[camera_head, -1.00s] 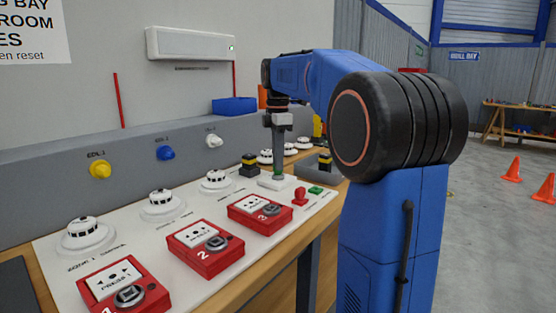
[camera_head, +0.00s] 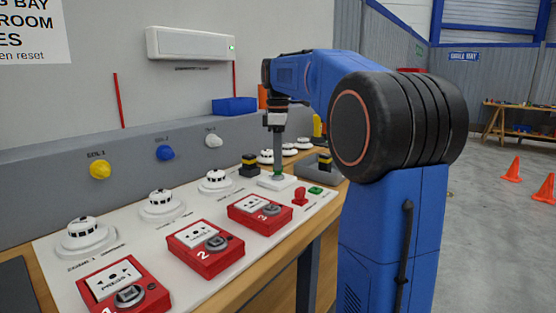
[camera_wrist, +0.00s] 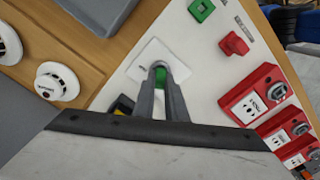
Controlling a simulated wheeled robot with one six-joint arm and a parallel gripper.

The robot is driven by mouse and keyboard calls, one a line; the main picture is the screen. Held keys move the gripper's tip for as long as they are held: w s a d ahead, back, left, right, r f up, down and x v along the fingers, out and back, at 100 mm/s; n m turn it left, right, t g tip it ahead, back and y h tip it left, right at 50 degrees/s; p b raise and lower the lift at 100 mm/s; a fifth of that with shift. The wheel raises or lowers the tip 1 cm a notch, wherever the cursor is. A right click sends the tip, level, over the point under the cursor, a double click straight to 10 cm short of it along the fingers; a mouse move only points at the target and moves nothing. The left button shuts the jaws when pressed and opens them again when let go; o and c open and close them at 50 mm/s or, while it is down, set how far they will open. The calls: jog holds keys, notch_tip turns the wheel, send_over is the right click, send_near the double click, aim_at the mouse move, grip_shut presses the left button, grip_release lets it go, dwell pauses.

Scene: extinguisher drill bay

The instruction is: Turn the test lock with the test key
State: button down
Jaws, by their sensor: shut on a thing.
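My gripper (camera_head: 278,172) points straight down over a white square block (camera_head: 266,183) at the far end of the white panel. It is shut on a small green piece, which I take for the test key (camera_wrist: 160,76). The key sits over the middle of the white block, which also shows in the wrist view (camera_wrist: 139,68) and looks like the test lock. The fingers hide most of the key and the block's centre, so I cannot tell how deep the key sits. A red key-like piece (camera_head: 299,197) and a green holder with a dark opening (camera_wrist: 202,9) are beside it.
Red call points (camera_head: 260,212) line the panel's front edge, with white detectors (camera_head: 215,182) behind them. A black and yellow button (camera_head: 249,165) stands close left of the gripper. A grey tray (camera_wrist: 99,12) lies beyond the block.

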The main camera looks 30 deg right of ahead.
dwell(0.3)
jog(key=shift+m, duration=1.4)
jog(key=c, duration=1.4)
grip_release()
jog(key=shift+r, duration=3.5)
